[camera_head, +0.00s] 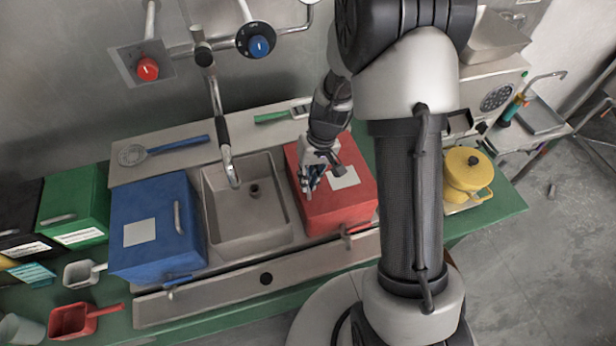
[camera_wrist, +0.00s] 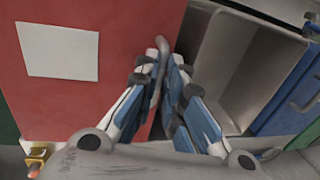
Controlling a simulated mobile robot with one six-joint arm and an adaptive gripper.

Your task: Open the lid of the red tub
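The red tub (camera_head: 346,208) stands at the right of the sink in the head view, its lid lying flat with a pale square label. It fills the left of the wrist view (camera_wrist: 110,15). A grey bar handle (camera_wrist: 162,62) is at the lid's sink-side edge. My gripper (camera_head: 308,183) reaches down at that edge. In the wrist view its blue-and-white fingers (camera_wrist: 167,62) are close together, one on each side of the handle, and look shut on it. The exact contact is partly hidden by the fingers.
The sink (camera_head: 245,215) lies just left of the red tub, and the blue tub (camera_head: 155,240) beyond it. A tap (camera_head: 222,135) hangs over the sink. A yellow pot (camera_head: 465,170) stands to the right.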

